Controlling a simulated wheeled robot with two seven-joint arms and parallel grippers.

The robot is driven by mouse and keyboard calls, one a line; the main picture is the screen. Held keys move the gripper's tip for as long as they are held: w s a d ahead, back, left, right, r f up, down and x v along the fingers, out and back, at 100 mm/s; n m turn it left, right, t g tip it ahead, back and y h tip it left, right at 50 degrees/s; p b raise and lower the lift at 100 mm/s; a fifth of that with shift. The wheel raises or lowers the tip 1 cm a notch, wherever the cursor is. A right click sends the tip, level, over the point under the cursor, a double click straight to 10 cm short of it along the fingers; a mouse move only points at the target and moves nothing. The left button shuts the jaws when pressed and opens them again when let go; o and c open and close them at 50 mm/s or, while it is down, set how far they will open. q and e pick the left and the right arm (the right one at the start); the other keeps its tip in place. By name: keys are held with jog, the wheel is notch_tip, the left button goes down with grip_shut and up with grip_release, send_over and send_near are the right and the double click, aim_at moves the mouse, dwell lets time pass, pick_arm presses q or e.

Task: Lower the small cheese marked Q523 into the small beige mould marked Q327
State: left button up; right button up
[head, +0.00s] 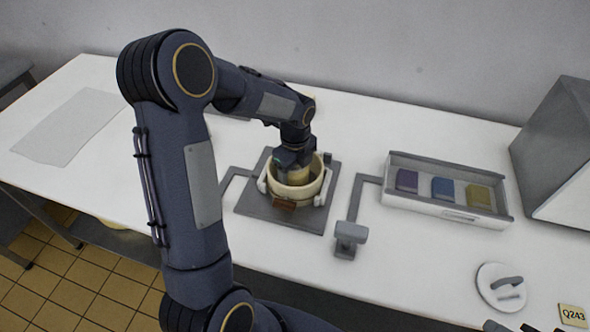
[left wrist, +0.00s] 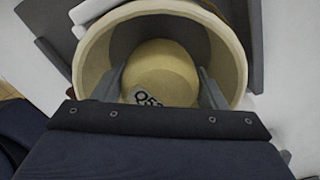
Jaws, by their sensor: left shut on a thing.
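The small cheese (left wrist: 160,68) is a pale yellow round piece. Its label is partly readable as "Q5" in the left wrist view, and the rest is cut off. My left gripper (head: 294,160) is shut on the cheese, with one finger on each side. The beige mould (head: 290,191) is a round open tub. Its rim (left wrist: 88,65) surrounds the cheese and fingers in the left wrist view. The cheese is within the mould's opening; I cannot tell whether it touches the bottom. No mark on the mould is readable. My right gripper is not in view.
The mould stands on a grey plate (head: 255,205) on the white table (head: 400,275). A grey-white tray (head: 447,213) with several coloured blocks lies to the right. A grey post (head: 349,236), a round white piece (head: 500,287) and a grey box (head: 560,150) stand nearby.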

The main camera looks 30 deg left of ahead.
pick_arm(q)
jog(key=shift+f+b, duration=0.65)
jog(key=shift+f, duration=0.2)
dwell(0.6)
jog(key=o, duration=1.2)
jog(key=shift+o, duration=0.2)
notch_tip(320, 180, up, 8)
jog(key=shift+f, duration=0.1)
jog(key=shift+s+r+n, duration=0.3)
jog(key=shift+r, duration=0.05)
jog(key=s+d+r+n+t+h, duration=0.1)
jog(key=s+d+r+n+t, duration=0.1)
jog(key=s+n, duration=0.5)
jog(key=s+d+r+n+t+h, duration=0.1)
jog(key=s+d+r+n, duration=0.1)
jog(key=s+n, duration=0.5)
jog(key=s+d+r+n+t+h, duration=0.1)
jog(key=s+d+r+n+t, duration=0.1)
jog(key=s+n, duration=0.5)
jog(key=shift+s+d+r+n+t+h, duration=0.15)
jog(key=shift+s+d+n+t+h, duration=0.2)
jog(key=shift+d+n, duration=0.35)
